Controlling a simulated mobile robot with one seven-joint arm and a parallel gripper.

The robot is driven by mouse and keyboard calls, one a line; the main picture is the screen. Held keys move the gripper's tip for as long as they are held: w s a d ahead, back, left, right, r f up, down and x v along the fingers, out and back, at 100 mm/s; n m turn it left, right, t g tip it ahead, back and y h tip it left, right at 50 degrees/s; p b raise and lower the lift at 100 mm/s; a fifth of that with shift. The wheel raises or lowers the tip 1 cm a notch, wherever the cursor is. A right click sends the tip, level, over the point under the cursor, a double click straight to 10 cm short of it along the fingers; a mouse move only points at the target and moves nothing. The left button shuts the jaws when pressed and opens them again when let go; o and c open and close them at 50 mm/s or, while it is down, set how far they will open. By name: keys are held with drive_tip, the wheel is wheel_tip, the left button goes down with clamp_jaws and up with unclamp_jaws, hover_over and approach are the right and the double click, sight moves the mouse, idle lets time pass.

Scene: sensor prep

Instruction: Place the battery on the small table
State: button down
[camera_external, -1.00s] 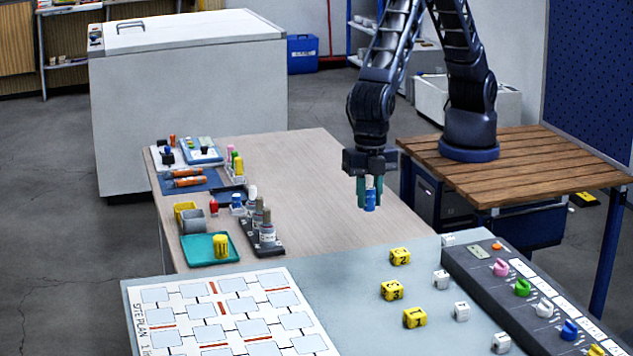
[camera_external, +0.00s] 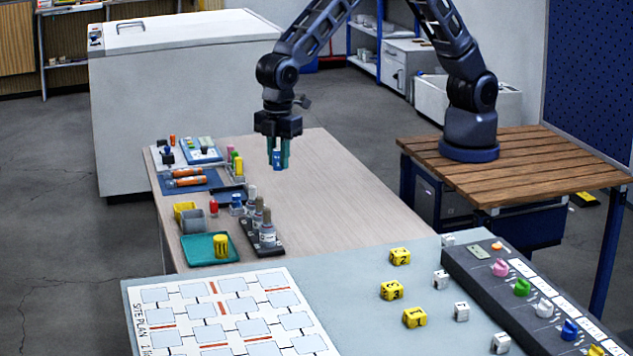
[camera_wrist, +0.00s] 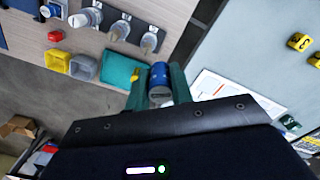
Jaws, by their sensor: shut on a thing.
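The battery is a blue cylinder (camera_external: 277,159) held upright between the teal fingers of my gripper (camera_external: 279,155), in the air above the beige-topped table (camera_external: 325,190). My gripper is shut on it. In the wrist view, the battery (camera_wrist: 159,76) shows between the fingers, its round end towards the camera. I cannot tell from the frames which surface is the small table; the beige-topped table and a grey-topped table (camera_external: 350,285) in the foreground both show.
At the beige table's left stand a teal tray (camera_external: 196,250) with a yellow cylinder (camera_external: 221,246), a rack of bottles (camera_external: 266,236), yellow and grey bins and orange tubes (camera_external: 188,176). Its middle and right are clear. Yellow and white cubes lie on the grey table.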

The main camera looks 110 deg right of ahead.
drive_tip(key=w+d+f+m, duration=0.1)
drive_tip(key=d+m, duration=0.4)
drive_tip(key=d, duration=0.9)
drive_tip(key=w+d+m, duration=0.2)
drive_tip(key=d+m, duration=0.4)
drive_tip(key=d, duration=0.7)
drive_tip(key=w+d+m, duration=0.4)
drive_tip(key=d, duration=0.5)
drive_tip(key=w+d+f+m, duration=0.1)
drive_tip(key=w+d+m, duration=0.3)
drive_tip(key=d, duration=0.5)
drive_tip(key=w+d+m, duration=0.4)
drive_tip(key=d+m, duration=0.1)
drive_tip(key=d, duration=0.4)
wheel_tip(320, 180, down, 20)
drive_tip(key=shift+s+d+r, duration=0.1)
drive_tip(key=c, duration=1.2)
unclamp_jaws()
drive_tip(key=shift+f, duration=0.2)
drive_tip(key=shift+c, duration=0.2)
drive_tip(key=shift+o, duration=0.2)
